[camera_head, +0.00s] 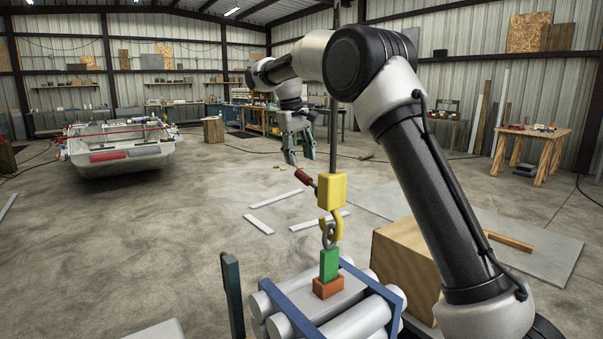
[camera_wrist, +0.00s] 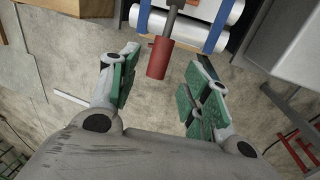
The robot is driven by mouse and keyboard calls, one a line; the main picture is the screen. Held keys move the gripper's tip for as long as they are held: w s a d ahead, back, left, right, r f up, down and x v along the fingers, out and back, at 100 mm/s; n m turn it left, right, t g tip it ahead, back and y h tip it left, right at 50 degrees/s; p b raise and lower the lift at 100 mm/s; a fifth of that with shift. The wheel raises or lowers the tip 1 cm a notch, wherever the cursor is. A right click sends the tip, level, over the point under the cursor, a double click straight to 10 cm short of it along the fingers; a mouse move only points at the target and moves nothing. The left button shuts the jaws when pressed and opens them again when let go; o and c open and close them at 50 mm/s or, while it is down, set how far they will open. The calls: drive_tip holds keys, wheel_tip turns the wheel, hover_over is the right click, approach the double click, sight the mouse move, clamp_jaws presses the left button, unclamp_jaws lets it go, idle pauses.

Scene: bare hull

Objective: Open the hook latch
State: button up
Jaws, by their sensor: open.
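The hook latch is a yellow block (camera_head: 332,190) with a yellow hook (camera_head: 331,229) below it, hanging from a dark vertical line. The hook passes through a grey ring (camera_head: 327,236) on top of a green block (camera_head: 328,264). A short dark rod with a red handle (camera_head: 303,176) sticks out from the yellow block, up and to the left. My gripper (camera_head: 300,158) is open and empty, just above the handle. In the wrist view the red handle (camera_wrist: 158,60) appears between and slightly beyond my two green-padded fingers, apart from both.
Below the hook, grey cylinders (camera_head: 359,321) are bundled with blue straps (camera_head: 290,312); an orange block (camera_head: 328,288) sits on top. A wooden box (camera_head: 405,262) stands right of the bundle. A dark post (camera_head: 232,295) rises at its left. Open floor lies behind.

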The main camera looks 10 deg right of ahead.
sight(303, 173)
drive_tip(key=f, duration=0.4)
drive_tip(key=d+f, duration=0.1)
drive_tip(key=f, duration=0.1)
drive_tip(key=shift+w+f, duration=0.15)
drive_tip(key=shift+f, duration=0.05)
clamp_jaws()
